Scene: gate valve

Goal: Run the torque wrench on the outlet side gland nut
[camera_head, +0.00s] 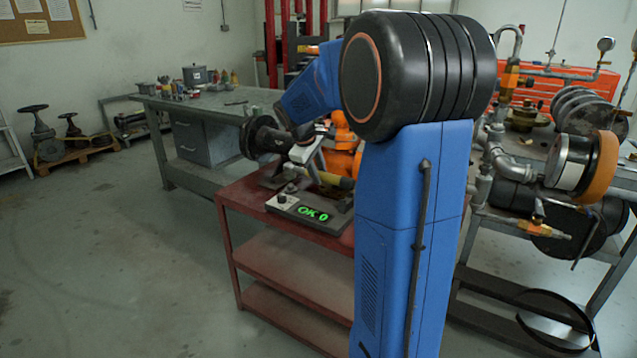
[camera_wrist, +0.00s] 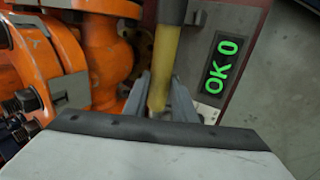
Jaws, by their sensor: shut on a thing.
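My gripper (camera_wrist: 160,98) is shut on the yellow handle of a bar-like tool, which I take for the torque wrench (camera_wrist: 164,65). The handle runs up out of the wrist view into a dark part, and the tool's working end is not visible. In the head view the yellow handle (camera_head: 334,180) shows below my gripper (camera_head: 312,172), above the red cart. The orange gate valve (camera_wrist: 62,60) lies left of the handle in the wrist view, with dark bolts at its flange. In the head view the valve (camera_head: 343,150) is mostly hidden behind my arm. I cannot single out the outlet side gland nut.
A grey workbench (camera_head: 150,110) stands behind left. A rack of pipes and gauges (camera_head: 540,160) stands right.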

